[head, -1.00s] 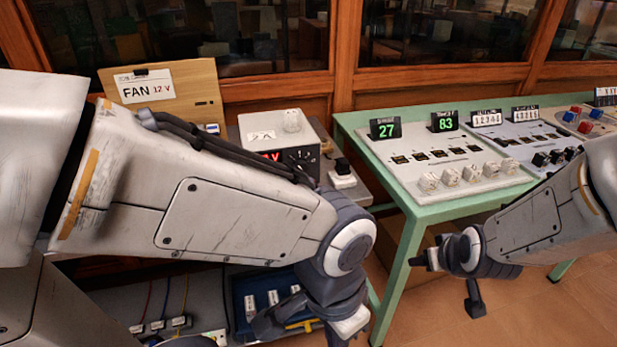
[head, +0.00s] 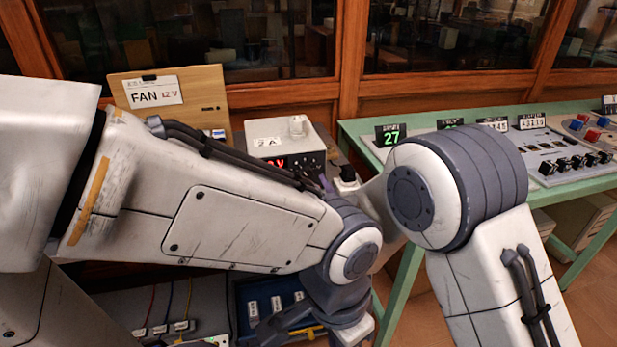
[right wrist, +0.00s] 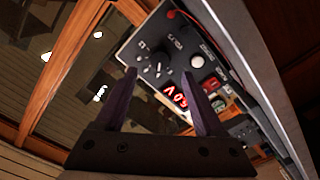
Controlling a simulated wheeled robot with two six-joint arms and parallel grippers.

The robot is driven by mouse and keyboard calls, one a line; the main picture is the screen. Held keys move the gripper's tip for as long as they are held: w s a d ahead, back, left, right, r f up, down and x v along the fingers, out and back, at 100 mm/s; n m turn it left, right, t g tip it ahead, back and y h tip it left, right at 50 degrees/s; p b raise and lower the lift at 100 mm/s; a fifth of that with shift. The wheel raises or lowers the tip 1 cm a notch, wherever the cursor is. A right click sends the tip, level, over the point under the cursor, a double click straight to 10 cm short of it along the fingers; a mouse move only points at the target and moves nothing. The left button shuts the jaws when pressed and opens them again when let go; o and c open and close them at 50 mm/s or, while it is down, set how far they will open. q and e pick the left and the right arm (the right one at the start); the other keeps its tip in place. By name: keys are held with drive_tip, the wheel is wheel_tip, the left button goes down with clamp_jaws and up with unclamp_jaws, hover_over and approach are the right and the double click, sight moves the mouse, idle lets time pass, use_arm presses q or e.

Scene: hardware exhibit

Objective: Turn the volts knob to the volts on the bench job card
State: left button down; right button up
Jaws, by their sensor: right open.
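The job card (head: 153,91) reads "FAN 12 V" on a wooden board at the back left. The power supply (head: 308,137) is a light box with a red-lit display, its lower front hidden by my left arm in the head view. In the right wrist view, its dark panel appears upside down, with a black knob (right wrist: 158,70) near a volts label and a red display (right wrist: 176,97) I cannot read surely. My right gripper (right wrist: 162,75) is open, its fingertips either side of the knob in view; contact is unclear. My left gripper (head: 305,322) hangs low, its jaws unclear.
A green bench (head: 360,126) on the right bears panels with knobs and number displays. A blue tray (head: 238,312) with labelled pieces lies below, near my left gripper. Wood-framed windows close off the back. My two arms crowd the space before the supply.

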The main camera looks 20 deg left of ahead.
sight(307, 176)
drive_tip(key=x, duration=0.6)
clamp_jaws()
